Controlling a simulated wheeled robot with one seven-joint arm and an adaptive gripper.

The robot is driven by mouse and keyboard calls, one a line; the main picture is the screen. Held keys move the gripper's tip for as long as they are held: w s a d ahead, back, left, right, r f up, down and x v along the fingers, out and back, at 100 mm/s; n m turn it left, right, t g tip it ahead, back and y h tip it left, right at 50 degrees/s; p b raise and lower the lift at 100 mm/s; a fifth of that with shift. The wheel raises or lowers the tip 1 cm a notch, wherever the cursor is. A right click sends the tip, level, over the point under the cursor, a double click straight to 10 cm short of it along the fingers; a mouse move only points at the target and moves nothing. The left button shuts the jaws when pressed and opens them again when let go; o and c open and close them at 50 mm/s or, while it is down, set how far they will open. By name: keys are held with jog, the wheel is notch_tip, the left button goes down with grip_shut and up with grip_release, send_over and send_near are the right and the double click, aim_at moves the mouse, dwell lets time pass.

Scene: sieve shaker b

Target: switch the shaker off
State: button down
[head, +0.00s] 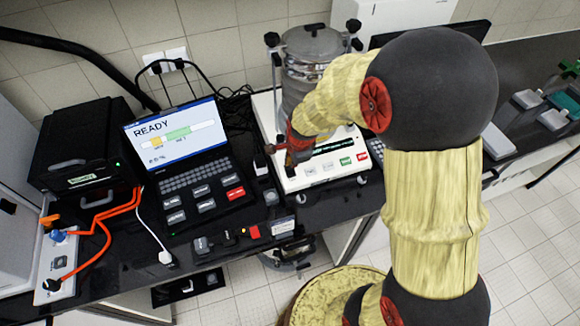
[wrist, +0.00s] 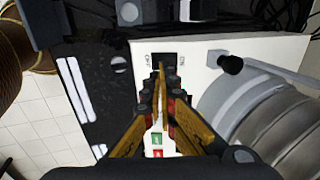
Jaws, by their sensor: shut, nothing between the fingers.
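The shaker has a white base (head: 318,172) carrying a stack of silver sieves (head: 302,75). The stack also shows at the right of the wrist view (wrist: 285,125). The base's front panel has a dark display (head: 330,147), a green button (head: 346,161) and a red button (head: 362,156). In the wrist view a black switch-like patch (wrist: 163,58) sits on the white base (wrist: 200,60). My gripper (wrist: 163,74) is shut and empty, its fingertips over or right beside that patch; contact cannot be told. In the head view my gripper (head: 291,157) is low over the base's left side, partly hiding it.
A black console with a screen reading READY (head: 175,130) stands left of the shaker. A black box (head: 85,160) and a socket strip with orange cables (head: 55,265) are farther left. Small items, one red (head: 254,232), lie along the bench front (head: 215,265).

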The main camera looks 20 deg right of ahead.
jog(key=v, duration=0.5)
jog(key=shift+s+r, duration=0.25)
jog(key=shift+r, duration=0.05)
jog(key=shift+s, duration=0.1)
